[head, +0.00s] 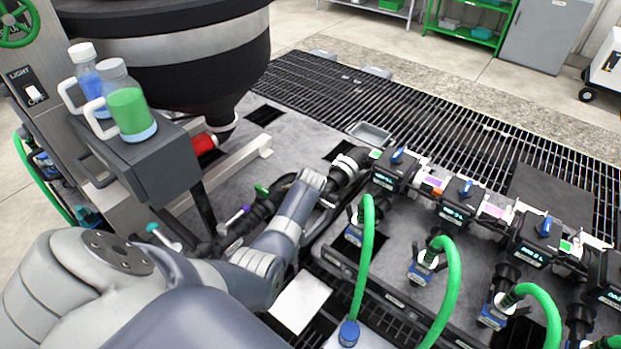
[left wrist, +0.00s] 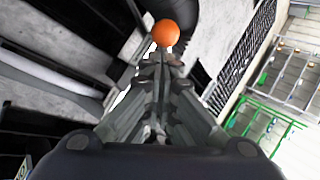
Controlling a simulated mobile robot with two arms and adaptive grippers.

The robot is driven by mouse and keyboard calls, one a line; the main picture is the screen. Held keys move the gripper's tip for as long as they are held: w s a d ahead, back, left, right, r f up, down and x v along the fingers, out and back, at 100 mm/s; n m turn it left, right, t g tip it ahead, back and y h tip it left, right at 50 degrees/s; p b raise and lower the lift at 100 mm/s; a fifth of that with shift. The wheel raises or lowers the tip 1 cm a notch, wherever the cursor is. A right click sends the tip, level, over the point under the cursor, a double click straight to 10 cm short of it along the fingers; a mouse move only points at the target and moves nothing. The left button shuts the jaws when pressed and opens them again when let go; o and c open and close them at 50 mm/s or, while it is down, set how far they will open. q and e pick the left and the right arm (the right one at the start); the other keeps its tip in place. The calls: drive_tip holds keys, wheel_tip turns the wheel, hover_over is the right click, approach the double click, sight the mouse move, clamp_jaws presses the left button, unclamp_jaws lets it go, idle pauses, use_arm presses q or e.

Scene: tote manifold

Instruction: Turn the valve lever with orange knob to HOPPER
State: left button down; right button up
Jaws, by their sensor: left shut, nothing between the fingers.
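In the left wrist view the orange knob (left wrist: 165,33) is a round ball just beyond the fingertips of my left gripper (left wrist: 160,62). The gripper is shut and empty, with its fingers pointing toward the knob. I cannot tell whether the fingertips touch it. The knob's lever is mostly hidden behind the fingers. In the head view my left arm reaches over the pipework beside the hopper (head: 180,45) and hides the orange knob. Its gripper is not clearly visible there. No HOPPER label is readable. My right gripper is not in view.
Levers with a teal knob (head: 152,227), a purple knob (head: 246,209) and a green knob (head: 262,188) stand close to my arm. Green hoses (head: 452,290) and a row of valve blocks with blue handles (head: 464,190) fill the right. Bottles (head: 128,108) stand at left.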

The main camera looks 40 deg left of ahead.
use_arm(q)
drive_tip(key=a+m, duration=0.1)
drive_tip(key=w+m+t+h, duration=0.1)
drive_tip(key=a+m+h, duration=0.1)
drive_tip(key=m, duration=0.1)
drive_tip(key=shift+w+a+f+b, duration=0.15)
drive_tip(key=shift+a+f+b, duration=0.05)
drive_tip(key=shift+a+b, duration=0.15)
drive_tip(key=shift+w+a+r+b, duration=0.1)
drive_tip(key=shift+w+a+b, duration=0.45)
drive_tip(key=shift+b, duration=0.5)
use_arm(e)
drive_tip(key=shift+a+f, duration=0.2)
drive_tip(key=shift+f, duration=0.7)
use_arm(q)
drive_tip(key=shift+w, duration=0.1)
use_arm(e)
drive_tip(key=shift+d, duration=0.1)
use_arm(q)
drive_tip(key=shift+d+r, duration=0.1)
